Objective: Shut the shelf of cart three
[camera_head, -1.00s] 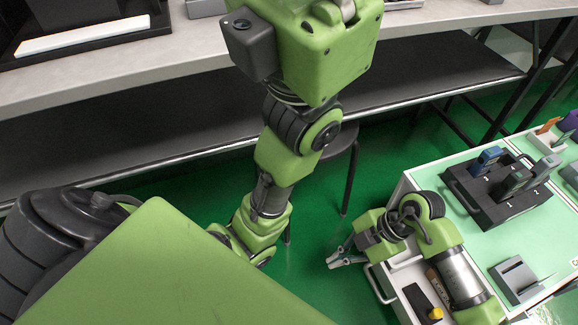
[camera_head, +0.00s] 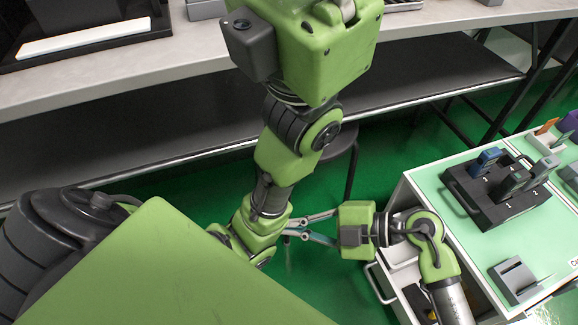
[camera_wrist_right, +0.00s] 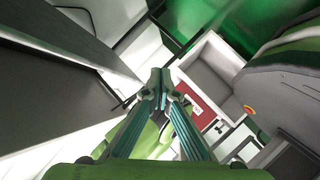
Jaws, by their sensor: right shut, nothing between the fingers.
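A white cart (camera_head: 405,195) with a pale green top stands at the right of the head view; I cannot read its number. Its shelf (camera_head: 402,253), a white tray with a pale bar handle (camera_head: 374,284), stands pulled out to the left. A dark device with a yellow knob lies inside, partly hidden by my right arm. My right gripper (camera_head: 290,228) is shut and empty, left of the shelf's handle and apart from it. In the right wrist view its fingertips (camera_wrist_right: 160,84) meet beside a white open-topped box. My left gripper is hidden; only its arm shows.
On the cart top are a black numbered rack (camera_head: 500,200) holding handheld testers and a grey holder (camera_head: 516,278). A long grey bench (camera_head: 120,75) with a dark lower shelf runs behind. A dark stool (camera_head: 338,160) stands near my left arm. Green floor lies between bench and cart.

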